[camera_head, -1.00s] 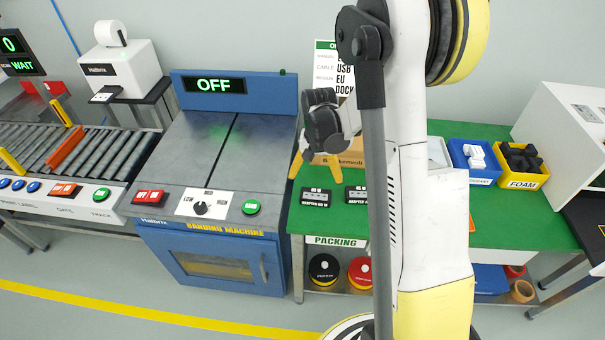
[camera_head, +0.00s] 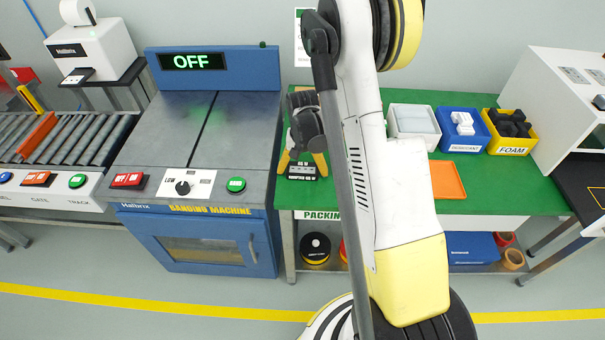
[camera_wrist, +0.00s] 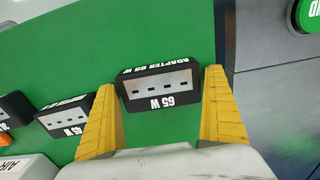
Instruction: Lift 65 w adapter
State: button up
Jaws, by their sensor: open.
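The 65 W adapter (camera_wrist: 158,86) is a black block with a grey face, several slots and white "65 W" lettering. It lies on the green packing table, and it also shows in the head view (camera_head: 303,171). My gripper (camera_wrist: 161,82) is open, with one yellow finger on each side of the adapter in the wrist view. Narrow gaps show between the fingers and its sides, so contact is not visible. In the head view my gripper (camera_head: 302,160) is low over the adapter, and my arm hides part of the table.
Another similar adapter (camera_wrist: 68,115) lies just left of the left finger, with a third block (camera_wrist: 12,110) beyond. The banding machine (camera_head: 195,140) adjoins the table's left edge. White, blue (camera_head: 465,131) and yellow (camera_head: 512,133) bins and an orange tray (camera_head: 447,180) are to the right.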

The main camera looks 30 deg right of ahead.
jog(key=shift+r, duration=0.1)
jog(key=c, duration=1.1)
jog(key=shift+c, duration=0.2)
